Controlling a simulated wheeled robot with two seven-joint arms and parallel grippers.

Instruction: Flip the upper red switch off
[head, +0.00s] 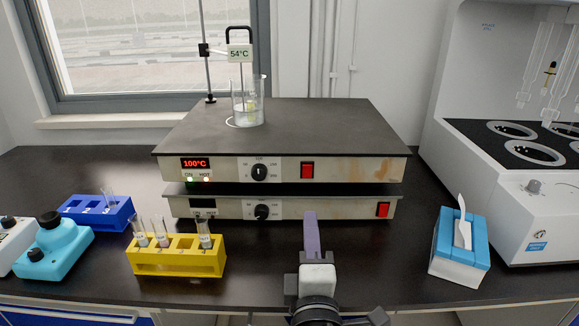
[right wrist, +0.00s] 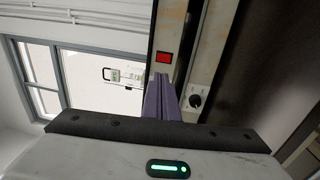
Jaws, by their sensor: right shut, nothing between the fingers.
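The upper red switch (head: 307,170) sits on the front panel of the upper hotplate (head: 222,172), right of its black knob. A red display there reads 100°C, with small lights lit below it. The switch also shows in the right wrist view (right wrist: 163,57), just beyond my fingertips. My right gripper (head: 311,219) is shut and empty, pointing at the panels from in front and below the switch, apart from it in the head view. Its purple fingers (right wrist: 160,98) lie together in the wrist view. My left gripper is not in view.
The lower hotplate (head: 329,208) has its own red switch (head: 382,209) and a dark display. A beaker (head: 248,110) stands on the upper plate. A yellow tube rack (head: 178,270) is at left, a blue tissue box (head: 459,260) at right.

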